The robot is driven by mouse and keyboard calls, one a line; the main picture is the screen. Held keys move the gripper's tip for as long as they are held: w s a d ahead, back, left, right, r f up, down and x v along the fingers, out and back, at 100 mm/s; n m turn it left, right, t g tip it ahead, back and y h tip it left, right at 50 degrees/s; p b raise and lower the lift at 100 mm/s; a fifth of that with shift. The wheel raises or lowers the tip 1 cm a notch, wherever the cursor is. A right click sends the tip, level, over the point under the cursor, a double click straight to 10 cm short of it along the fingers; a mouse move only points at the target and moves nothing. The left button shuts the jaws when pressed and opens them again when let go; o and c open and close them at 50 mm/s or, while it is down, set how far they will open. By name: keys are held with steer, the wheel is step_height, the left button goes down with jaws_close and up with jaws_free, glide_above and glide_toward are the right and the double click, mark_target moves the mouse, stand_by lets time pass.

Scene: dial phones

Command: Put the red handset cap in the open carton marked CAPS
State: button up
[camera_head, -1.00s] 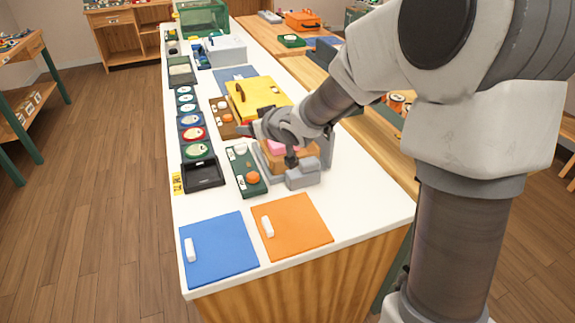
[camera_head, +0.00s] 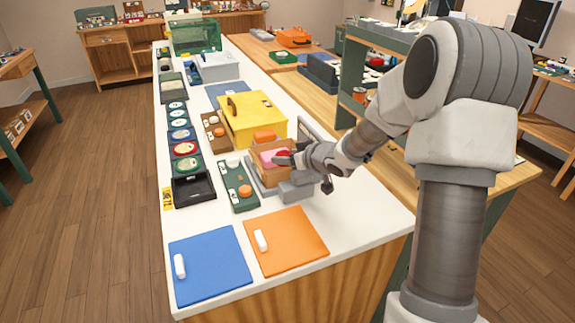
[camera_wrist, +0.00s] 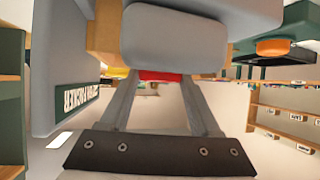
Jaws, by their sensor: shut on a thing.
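My gripper (camera_head: 284,158) is shut on the red cap (camera_head: 283,153), which shows as a small red patch at its tips. The red cap also shows in the wrist view (camera_wrist: 160,76), between the far ends of the two fingers. A brown open box (camera_head: 269,177) with something pink (camera_head: 266,159) in it stands under and beside the gripper. No CAPS marking is legible on it. I cannot tell how high the cap is above the box, and my gripper partly covers the cap.
A yellow box (camera_head: 253,115) stands behind the brown box. A grey fixture (camera_head: 296,191) is close in front and right. A green tray (camera_head: 239,190) with an orange knob lies left. Blue (camera_head: 210,268) and orange (camera_head: 287,242) mats lie at the near end.

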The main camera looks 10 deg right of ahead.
steer(key=shift+f, duration=0.85)
steer(key=shift+f, duration=0.1)
